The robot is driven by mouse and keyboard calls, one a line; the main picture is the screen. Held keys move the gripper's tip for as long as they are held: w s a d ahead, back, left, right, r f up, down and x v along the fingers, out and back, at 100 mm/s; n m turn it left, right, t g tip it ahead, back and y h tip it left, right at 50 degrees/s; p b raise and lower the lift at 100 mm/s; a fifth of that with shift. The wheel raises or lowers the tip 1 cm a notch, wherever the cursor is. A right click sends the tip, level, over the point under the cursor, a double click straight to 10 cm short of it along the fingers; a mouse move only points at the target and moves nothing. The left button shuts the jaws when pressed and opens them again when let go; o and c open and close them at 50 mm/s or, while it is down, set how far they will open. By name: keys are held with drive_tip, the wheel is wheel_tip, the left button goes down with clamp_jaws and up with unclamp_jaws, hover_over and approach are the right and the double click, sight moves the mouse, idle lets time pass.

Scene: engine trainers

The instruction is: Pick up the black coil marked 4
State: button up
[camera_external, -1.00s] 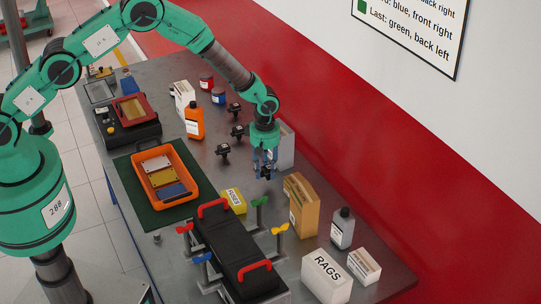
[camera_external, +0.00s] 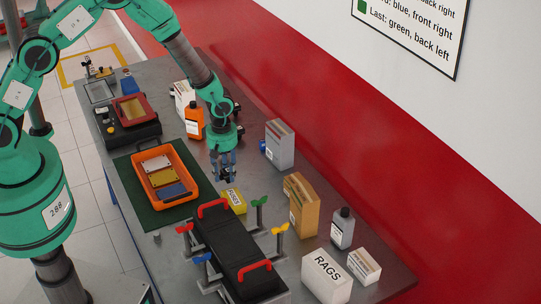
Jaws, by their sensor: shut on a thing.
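My gripper (camera_external: 223,168) is shut on a black coil (camera_external: 225,175) and holds it above the workbench, between the orange tray and the yellow fuses box. The held coil is small and dark, and any number on it is too small to read. Part of another black coil (camera_external: 239,131) shows beside my wrist. Other black coils seen there earlier are mostly hidden by my arm.
The orange tray (camera_external: 140,182) on a green mat (camera_external: 127,196) holds white, yellow and blue pieces. The fuses box (camera_external: 235,201) and an engine trainer with red handles (camera_external: 213,208) stand in front. A grey box (camera_external: 280,146) and tan box (camera_external: 299,207) stand right.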

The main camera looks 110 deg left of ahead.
drive_tip(key=shift+s+d, duration=0.45)
drive_tip(key=shift+s, duration=0.25)
